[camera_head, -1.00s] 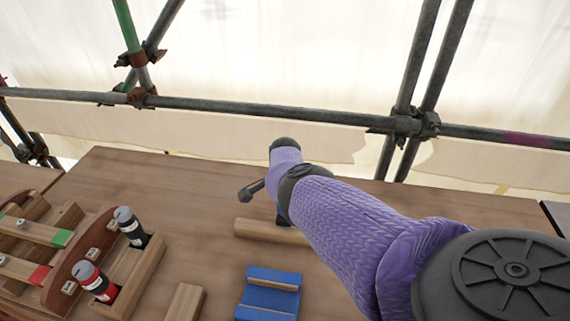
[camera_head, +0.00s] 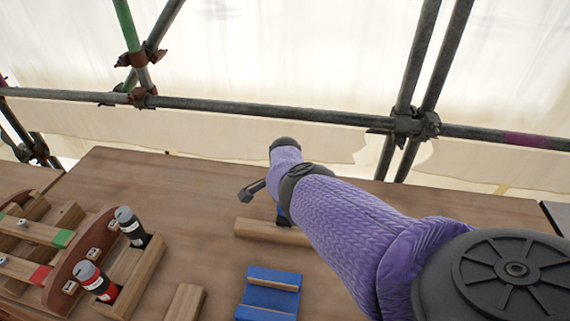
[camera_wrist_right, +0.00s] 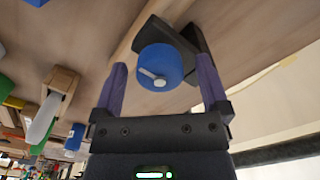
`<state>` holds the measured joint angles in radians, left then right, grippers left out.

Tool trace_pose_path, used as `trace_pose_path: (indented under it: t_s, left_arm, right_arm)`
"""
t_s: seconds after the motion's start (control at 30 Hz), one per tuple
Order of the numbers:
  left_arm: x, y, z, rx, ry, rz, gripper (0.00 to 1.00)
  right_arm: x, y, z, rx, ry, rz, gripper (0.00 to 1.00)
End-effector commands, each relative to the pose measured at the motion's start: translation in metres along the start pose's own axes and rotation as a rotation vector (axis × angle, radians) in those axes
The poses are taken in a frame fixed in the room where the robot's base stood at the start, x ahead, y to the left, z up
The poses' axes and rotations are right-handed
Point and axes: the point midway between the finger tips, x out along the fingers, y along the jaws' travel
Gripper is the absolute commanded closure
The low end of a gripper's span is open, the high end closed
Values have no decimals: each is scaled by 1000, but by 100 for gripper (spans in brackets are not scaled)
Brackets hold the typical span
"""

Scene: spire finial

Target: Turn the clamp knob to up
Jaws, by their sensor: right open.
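The clamp knob (camera_wrist_right: 161,62) is a blue round knob with a whitish pointer mark on its face, on a dark mount by a wooden bar. My right gripper (camera_wrist_right: 162,68) is open, with one purple finger on each side of the knob. Gaps seem to show between the fingers and the knob, so I see no grip on it. In the head view my right arm (camera_head: 345,215) reaches over the table and hides most of the knob. Only a small blue patch (camera_head: 283,216) shows beside the arm, above the wooden bar (camera_head: 262,231). My left gripper is out of view.
A blue cradle block (camera_head: 270,291) lies in front of the bar. A wooden rack (camera_head: 128,275) with two dark cylinders, one red-banded, stands at left. Scaffold tubes (camera_head: 270,107) run behind the wooden table (camera_head: 190,195). Bare tabletop lies between rack and bar.

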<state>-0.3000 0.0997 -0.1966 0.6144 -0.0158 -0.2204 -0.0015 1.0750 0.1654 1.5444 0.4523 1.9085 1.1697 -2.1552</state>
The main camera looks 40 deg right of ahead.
Motion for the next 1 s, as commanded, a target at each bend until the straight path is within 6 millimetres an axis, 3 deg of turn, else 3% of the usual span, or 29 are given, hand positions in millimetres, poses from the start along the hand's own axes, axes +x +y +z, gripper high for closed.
trace_pose_path:
  t_s: [0.2, 0.4, 1.0]
  left_arm:
    - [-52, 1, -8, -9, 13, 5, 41]
    - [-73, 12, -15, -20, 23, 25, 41]
    - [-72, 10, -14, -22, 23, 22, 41]
  right_arm:
    - [-62, -1, 0, 2, 0, -3, 5]
    - [-94, -1, 0, 0, 0, -2, 5]
    - [-97, 0, 0, -1, 0, 0, 5]
